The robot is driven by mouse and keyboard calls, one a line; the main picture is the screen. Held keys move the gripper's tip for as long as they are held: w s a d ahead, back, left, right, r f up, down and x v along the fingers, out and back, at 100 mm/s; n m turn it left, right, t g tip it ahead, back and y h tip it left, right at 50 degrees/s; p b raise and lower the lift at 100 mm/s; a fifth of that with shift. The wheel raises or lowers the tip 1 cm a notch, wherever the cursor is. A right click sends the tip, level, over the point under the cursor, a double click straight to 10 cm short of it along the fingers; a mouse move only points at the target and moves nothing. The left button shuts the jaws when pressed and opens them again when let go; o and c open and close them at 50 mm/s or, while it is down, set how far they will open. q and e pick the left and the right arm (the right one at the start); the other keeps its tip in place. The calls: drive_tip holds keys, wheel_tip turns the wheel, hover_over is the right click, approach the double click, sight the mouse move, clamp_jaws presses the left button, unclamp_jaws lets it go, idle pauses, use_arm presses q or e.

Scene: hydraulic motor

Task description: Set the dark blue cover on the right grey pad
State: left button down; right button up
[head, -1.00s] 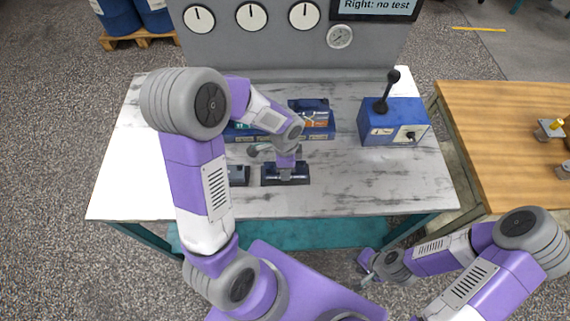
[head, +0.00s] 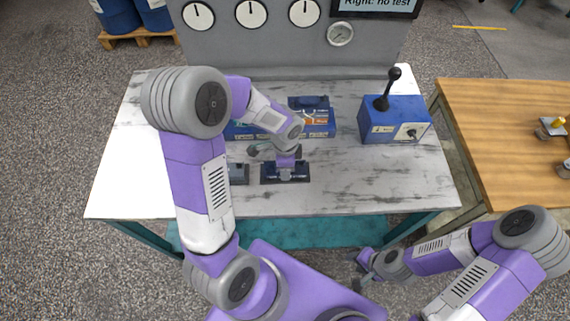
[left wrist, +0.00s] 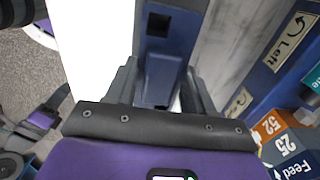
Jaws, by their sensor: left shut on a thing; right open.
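My left gripper (head: 285,172) is over the front middle of the bench, pointing down. It is shut on the dark blue cover (left wrist: 168,45), which shows between its fingers in the left wrist view. In the head view the cover (head: 270,172) is at the right pad's place, largely hiding that pad. I cannot tell whether the cover rests on it or hangs just above. The left grey pad (head: 238,174) is just to the left, partly hidden by my arm. My right gripper (head: 366,266) is open and empty, in front of the bench's edge.
A blue tray (head: 320,134) with coloured parts lies behind the gripper, partly hidden by my left arm. A blue box with a black lever (head: 393,120) stands at the right. The bench's front right (head: 380,185) is clear. A wooden table (head: 500,130) stands further right.

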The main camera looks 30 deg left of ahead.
use_arm(q)
drive_tip(key=shift+f, duration=0.25)
drive_tip(key=shift+c, duration=1.6)
unclamp_jaws()
drive_tip(key=shift+r+p, duration=0.95)
drive_tip(key=shift+r, duration=2.8)
